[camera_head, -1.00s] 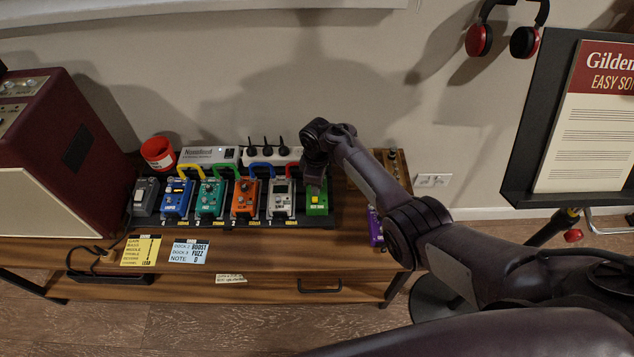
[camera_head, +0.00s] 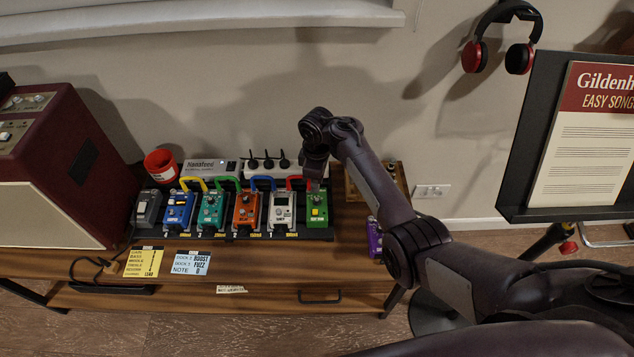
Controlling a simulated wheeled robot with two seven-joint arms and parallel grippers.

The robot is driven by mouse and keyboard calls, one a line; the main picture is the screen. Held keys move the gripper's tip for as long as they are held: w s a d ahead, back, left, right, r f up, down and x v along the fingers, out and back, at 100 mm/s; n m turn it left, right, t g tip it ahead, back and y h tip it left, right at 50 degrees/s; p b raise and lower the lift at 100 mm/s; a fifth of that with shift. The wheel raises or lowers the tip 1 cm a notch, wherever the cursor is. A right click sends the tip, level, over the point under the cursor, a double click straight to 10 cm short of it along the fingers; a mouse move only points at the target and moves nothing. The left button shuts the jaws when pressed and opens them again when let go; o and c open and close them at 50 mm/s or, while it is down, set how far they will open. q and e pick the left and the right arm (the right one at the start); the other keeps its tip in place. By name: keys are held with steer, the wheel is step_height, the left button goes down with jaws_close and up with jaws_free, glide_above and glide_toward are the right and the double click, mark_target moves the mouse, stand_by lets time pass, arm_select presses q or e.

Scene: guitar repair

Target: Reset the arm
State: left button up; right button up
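My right arm reaches in from the right over the wooden cabinet. My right gripper (camera_head: 314,168) points down above the back end of the green pedal (camera_head: 317,210), at the right end of the pedal row. Its fingertips are small and dark here, and I cannot tell whether they are open or shut. The green pedal sits on the black pedalboard (camera_head: 240,235) beside a white pedal (camera_head: 281,208). My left gripper is not in view.
Orange (camera_head: 246,209), teal (camera_head: 211,211) and blue (camera_head: 178,210) pedals stand in the row. A purple pedal (camera_head: 374,238) is partly hidden behind my arm. A maroon amplifier (camera_head: 75,150) stands left, a red cup (camera_head: 161,166) behind the row. A music stand (camera_head: 518,165) is right.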

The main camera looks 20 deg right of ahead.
stand_by(0.4)
steer(key=s, duration=0.1)
steer(key=s+d+f+m, duration=0.1)
steer(key=s, duration=0.1)
steer(key=s+f+m, duration=0.1)
steer(key=s, duration=0.1)
steer(key=shift+s+d+t, duration=0.1)
steer(key=shift+d+t, duration=0.2)
steer(key=shift+t, duration=0.1)
steer(key=s+r+m+t, duration=0.1)
steer(key=s+r+m, duration=0.4)
steer(key=s, duration=0.7)
steer(key=s+r+m+t, duration=0.25)
steer(key=s+r, duration=0.45)
steer(key=s, duration=0.4)
step_height(320, 180, down, 29)
steer(key=s+g, duration=0.2)
steer(key=s+d+f, duration=0.2)
steer(key=s+f, duration=0.7)
steer(key=s, duration=0.1)
steer(key=s+d+f+g, duration=0.1)
steer(key=s+d+f, duration=0.1)
steer(key=s+f, duration=0.7)
steer(key=shift+s+d+f, duration=0.15)
steer(key=shift+s+f, duration=0.1)
steer(key=shift+s, duration=0.2)
